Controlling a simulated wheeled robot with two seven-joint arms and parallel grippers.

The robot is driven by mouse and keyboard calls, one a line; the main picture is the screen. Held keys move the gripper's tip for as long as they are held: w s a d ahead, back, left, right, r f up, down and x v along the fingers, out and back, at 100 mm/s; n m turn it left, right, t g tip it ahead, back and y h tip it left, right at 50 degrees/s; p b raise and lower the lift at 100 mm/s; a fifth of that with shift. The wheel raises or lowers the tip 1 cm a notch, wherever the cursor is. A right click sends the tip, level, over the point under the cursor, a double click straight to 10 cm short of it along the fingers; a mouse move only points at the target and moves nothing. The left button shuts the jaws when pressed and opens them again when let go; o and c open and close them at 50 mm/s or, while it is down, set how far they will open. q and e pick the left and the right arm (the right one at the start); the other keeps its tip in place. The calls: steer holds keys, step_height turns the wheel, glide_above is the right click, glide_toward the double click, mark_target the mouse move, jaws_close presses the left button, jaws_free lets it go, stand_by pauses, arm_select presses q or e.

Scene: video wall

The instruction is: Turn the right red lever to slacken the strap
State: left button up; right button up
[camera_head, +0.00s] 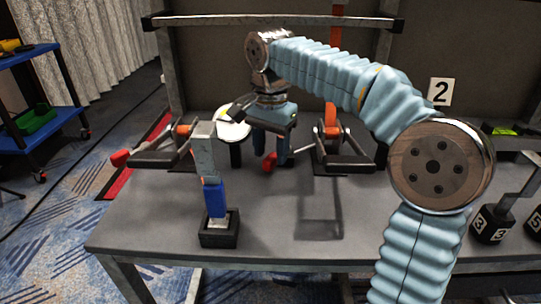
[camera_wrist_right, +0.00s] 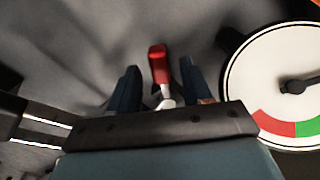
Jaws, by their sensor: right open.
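The right red lever (camera_head: 270,162) has a red knob on a light metal rod, joined to a dark ratchet bracket (camera_head: 343,160) with an orange strap (camera_head: 331,118). My right gripper (camera_head: 271,154) is open at this knob and points down. In the right wrist view the red knob (camera_wrist_right: 158,64) shows between the two blue fingers (camera_wrist_right: 160,82), near their tips, with a gap on each side. Whether the fingers reach down around it, I cannot tell. The left red lever (camera_head: 120,157) sticks out from the other bracket (camera_head: 165,155). My left gripper is out of view.
A round gauge (camera_wrist_right: 288,65) with a red and green band stands close beside my right gripper. A blue-handled tool (camera_head: 214,195) stands upright in a black block (camera_head: 219,232) nearer the front. Numbered black weights (camera_head: 491,224) sit at the right. The table's front middle is clear.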

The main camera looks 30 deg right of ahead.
steer(key=shift+f, duration=0.4)
steer(key=shift+c, duration=0.5)
jaws_close()
